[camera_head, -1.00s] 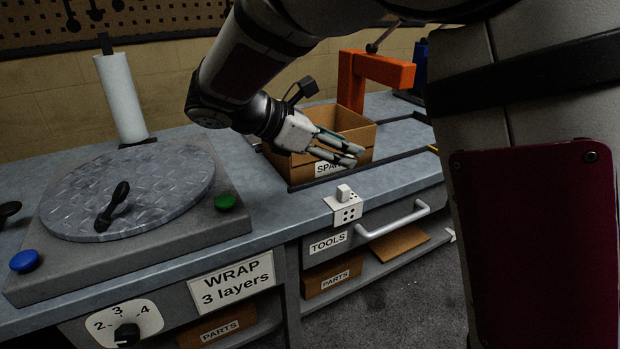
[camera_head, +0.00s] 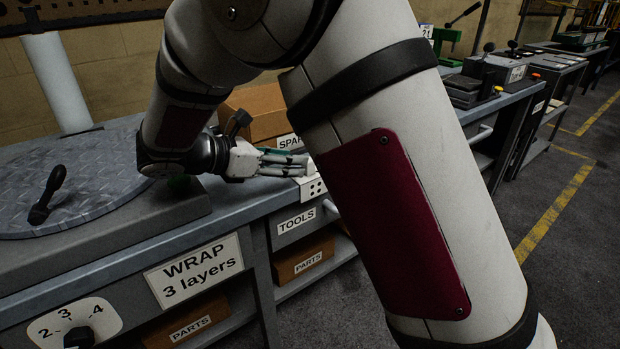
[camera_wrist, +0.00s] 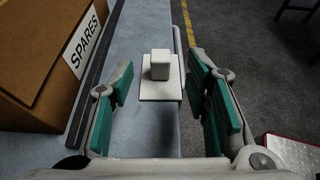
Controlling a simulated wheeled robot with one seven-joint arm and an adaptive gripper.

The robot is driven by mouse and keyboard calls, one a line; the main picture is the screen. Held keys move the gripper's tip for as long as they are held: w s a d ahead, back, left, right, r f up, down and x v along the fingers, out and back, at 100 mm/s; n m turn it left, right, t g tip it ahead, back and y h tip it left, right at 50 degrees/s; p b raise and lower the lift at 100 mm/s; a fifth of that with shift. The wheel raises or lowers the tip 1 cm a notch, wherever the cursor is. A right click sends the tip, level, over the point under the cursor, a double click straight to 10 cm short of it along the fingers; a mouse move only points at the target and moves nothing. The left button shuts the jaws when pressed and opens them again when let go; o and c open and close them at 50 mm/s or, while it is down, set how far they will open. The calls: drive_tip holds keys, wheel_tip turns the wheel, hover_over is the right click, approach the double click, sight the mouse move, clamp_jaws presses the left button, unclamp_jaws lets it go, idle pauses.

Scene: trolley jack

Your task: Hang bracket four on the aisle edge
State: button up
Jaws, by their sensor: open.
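A small white bracket (camera_head: 313,187) with dark dots on its face sits at the front edge of the grey bench, above the TOOLS label. In the wrist view, the bracket (camera_wrist: 158,91) shows a flat plate with a raised block, at the bench edge. My gripper (camera_head: 300,163) is open just above and behind it in the head view and partly hides it. In the wrist view, my gripper (camera_wrist: 162,66) has its green-padded fingers on the left and right of the bracket, with gaps on both sides. Nothing is held.
A cardboard SPARES box (camera_wrist: 45,60) stands close on the left in the wrist view, with a dark rail (camera_wrist: 98,75) beside it. The wrap turntable (camera_head: 80,185) is at the left. A drawer handle (camera_wrist: 180,55) lies beyond the bracket. Aisle floor (camera_head: 570,250) is open at right.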

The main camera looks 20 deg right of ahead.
drive_tip(key=b+x, duration=0.2)
drive_tip(key=x, duration=0.4)
clamp_jaws()
